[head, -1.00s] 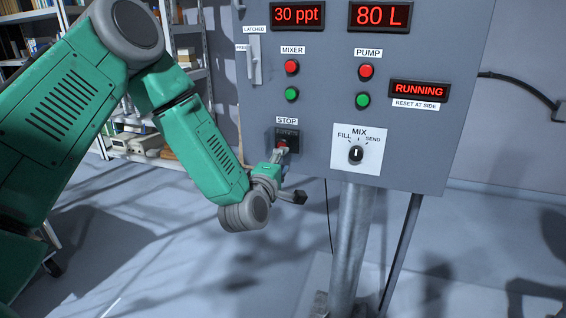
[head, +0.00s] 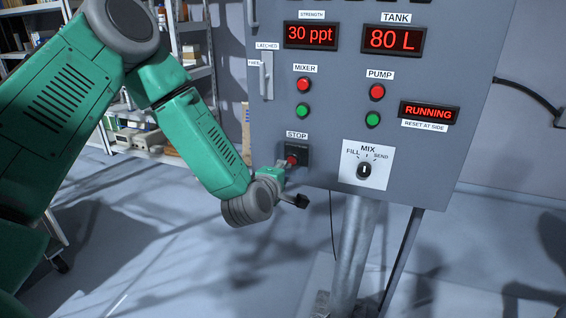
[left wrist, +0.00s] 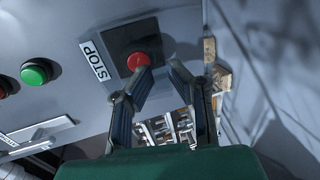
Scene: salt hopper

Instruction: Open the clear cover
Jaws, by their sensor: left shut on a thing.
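The red STOP button (head: 291,160) sits on a dark square mount (head: 301,152) under the STOP label, low on the left of the grey panel. In the left wrist view the red button (left wrist: 138,62) shows on its dark plate. My left gripper (head: 282,167) is at the lower left of the button. In the left wrist view its fingertips (left wrist: 160,78) are beside the button's edge, with a gap between the fingers farther back. It is shut on the clear cover, whose see-through outline is hard to make out. My right gripper is not in view.
Around it on the panel (head: 330,110) are red and green mixer and pump buttons, a MIX selector (head: 365,171), a lit RUNNING sign (head: 429,112) and a handle (head: 266,76) at the left. A metal post (head: 356,250) stands below. Shelves stand behind my left arm.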

